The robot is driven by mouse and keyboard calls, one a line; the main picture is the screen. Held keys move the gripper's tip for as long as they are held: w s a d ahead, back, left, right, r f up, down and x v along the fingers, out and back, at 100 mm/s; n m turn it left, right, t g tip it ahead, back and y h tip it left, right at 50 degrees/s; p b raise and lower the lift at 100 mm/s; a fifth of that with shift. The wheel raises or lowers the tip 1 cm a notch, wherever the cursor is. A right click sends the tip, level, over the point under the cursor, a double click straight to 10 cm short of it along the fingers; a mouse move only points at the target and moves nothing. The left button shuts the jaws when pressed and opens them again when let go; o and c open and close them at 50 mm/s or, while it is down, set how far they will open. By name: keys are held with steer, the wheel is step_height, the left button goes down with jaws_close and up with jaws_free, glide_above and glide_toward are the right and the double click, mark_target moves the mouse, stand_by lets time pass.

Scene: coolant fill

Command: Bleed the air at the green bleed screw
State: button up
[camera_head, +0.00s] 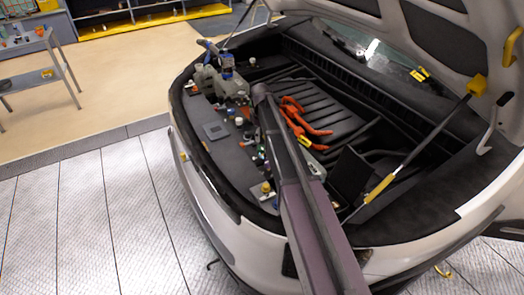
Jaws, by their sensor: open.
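The open front bay (222,155) of a white car holds a row of small caps and fittings along its near-left side. A tiny greenish fitting (259,160) shows beside my arm. It is too small to tell if it is the green bleed screw. My long arm link crosses the bay from the bottom and hides part of it.
Orange cables (292,108) lie on a ribbed black cover right of my arm. The raised hood (365,18) and its yellow-sleeved strut (380,187) bound the right side. A grey side table (35,78) stands at left. The floor left of the car is clear.

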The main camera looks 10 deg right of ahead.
mark_target(261, 147)
steer(key=shift+f+b, duration=3.2)
steer(key=shift+f, duration=0.25)
steer(key=shift+c, duration=0.2)
steer(key=c, duration=1.1)
